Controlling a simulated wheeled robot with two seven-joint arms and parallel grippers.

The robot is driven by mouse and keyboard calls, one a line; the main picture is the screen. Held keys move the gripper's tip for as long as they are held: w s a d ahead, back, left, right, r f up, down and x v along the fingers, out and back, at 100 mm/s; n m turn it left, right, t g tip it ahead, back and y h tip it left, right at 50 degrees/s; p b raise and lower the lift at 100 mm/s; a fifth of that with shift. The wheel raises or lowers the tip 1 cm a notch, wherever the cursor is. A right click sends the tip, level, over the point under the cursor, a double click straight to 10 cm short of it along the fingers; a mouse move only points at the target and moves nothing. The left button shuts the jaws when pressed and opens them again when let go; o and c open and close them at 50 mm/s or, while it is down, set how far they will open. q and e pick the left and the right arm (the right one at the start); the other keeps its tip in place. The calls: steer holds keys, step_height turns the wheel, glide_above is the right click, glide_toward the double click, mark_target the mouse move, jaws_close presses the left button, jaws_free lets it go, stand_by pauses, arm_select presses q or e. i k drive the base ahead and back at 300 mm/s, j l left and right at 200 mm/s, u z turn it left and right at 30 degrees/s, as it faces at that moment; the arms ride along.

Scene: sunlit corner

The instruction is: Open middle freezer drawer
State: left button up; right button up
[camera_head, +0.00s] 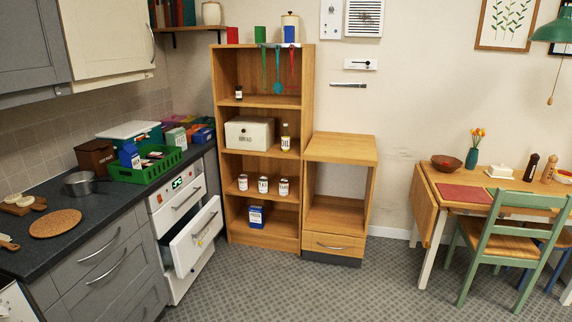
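A white freezer unit (168,220) is built in at the end of the dark counter on the left. It has a control panel with a green display (177,183) at the top. Below that is an upper drawer (180,205), which looks shut. The middle drawer (205,228) is pulled out into the room, with a bar handle on its front. A lower drawer (194,272) sits beneath it and looks shut. What the middle drawer holds cannot be made out. Neither of my grippers is in view.
A wooden shelf unit (220,140) stands right of the freezer, close to the open drawer. A low wooden cabinet (340,147) is beside it. A green crate (135,176) and pan (79,184) sit on the counter. A table and green chair (505,228) stand right. The middle floor is clear.

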mark_target(185, 248)
steer(key=i, duration=1.65)
